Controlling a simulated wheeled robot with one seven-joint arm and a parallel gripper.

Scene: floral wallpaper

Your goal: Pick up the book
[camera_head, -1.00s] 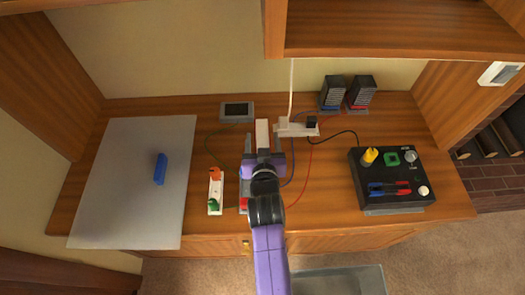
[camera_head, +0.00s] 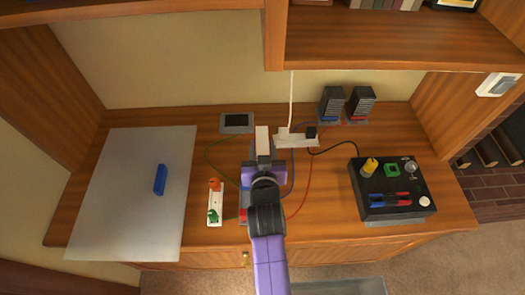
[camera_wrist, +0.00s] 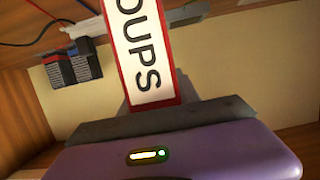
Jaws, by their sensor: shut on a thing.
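The book (camera_wrist: 145,50) has a white spine with a red border and dark letters, of which "OUPS" shows in the wrist view. In the head view its pale narrow end (camera_head: 263,141) sticks up beyond my gripper (camera_head: 263,163). My gripper, purple with dark grey fingers, is shut on the book. It is over the middle of the wooden desk, and it hides the book's lower part in the head view. The book's far end is cut off in the wrist view.
A grey board (camera_head: 132,205) with a blue block (camera_head: 160,180) lies at left. A power strip (camera_head: 297,140) with cables is just right of the book. A black control box (camera_head: 392,190) stands at right, black racks (camera_head: 332,103) behind. A shelf (camera_head: 400,50) overhangs at upper right.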

